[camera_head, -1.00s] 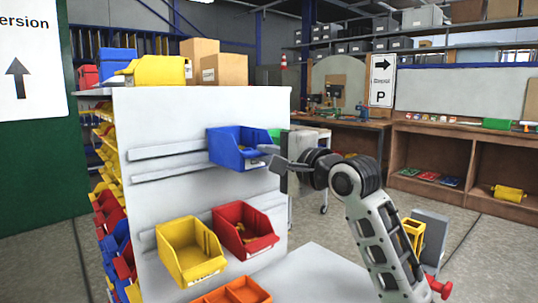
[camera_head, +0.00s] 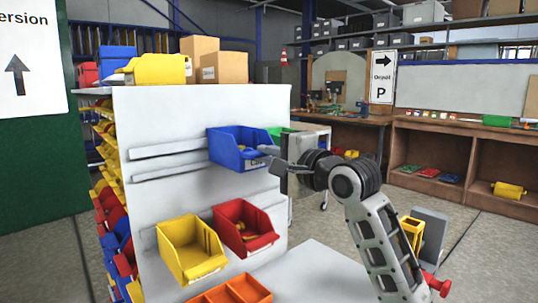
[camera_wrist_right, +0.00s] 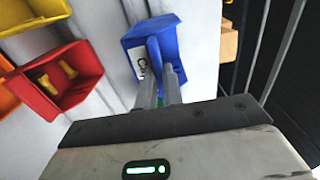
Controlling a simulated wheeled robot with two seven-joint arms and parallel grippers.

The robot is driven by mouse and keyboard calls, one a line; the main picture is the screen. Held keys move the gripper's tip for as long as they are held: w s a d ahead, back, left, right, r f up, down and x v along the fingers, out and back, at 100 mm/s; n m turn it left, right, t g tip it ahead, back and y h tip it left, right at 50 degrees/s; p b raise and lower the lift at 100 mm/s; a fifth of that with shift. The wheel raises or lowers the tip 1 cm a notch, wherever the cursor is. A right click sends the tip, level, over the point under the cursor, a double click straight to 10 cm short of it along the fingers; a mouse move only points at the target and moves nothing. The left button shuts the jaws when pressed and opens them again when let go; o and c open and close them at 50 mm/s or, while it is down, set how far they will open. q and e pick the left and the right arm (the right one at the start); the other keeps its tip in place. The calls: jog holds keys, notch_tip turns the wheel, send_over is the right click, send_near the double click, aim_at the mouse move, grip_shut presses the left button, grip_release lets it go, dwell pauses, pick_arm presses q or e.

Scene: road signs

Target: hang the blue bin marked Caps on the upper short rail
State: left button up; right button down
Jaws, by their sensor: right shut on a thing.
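The blue bin marked Caps (camera_head: 228,155) is at the upper right of the white panel, in front of the right-hand part of the upper short rail (camera_head: 165,150). I cannot tell whether its back is hooked on the rail. My right gripper (camera_head: 268,161) is at the bin's front right edge. In the right wrist view, my right gripper (camera_wrist_right: 160,75) has both fingers close together at the front wall of the blue bin (camera_wrist_right: 138,62), shut on it beside the white label. My left gripper is not in view.
A second rail (camera_head: 165,172) runs just below. A yellow bin (camera_head: 178,235) and a red bin (camera_head: 234,215) hang lower on the panel, above an orange tray (camera_head: 225,295). Cardboard boxes (camera_head: 225,68) and a yellow bin (camera_head: 160,69) stand on top.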

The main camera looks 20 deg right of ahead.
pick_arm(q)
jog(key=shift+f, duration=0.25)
pick_arm(e)
jog(key=shift+f, duration=0.8)
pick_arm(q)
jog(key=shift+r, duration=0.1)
pick_arm(e)
jog(key=c, duration=1.5)
grip_release()
jog(key=shift+o, duration=0.2)
jog(key=shift+s, duration=0.1)
pick_arm(q)
jog(key=b, duration=0.2)
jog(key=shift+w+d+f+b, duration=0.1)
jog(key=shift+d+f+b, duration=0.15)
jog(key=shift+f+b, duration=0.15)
pick_arm(e)
jog(key=v, duration=1.6)
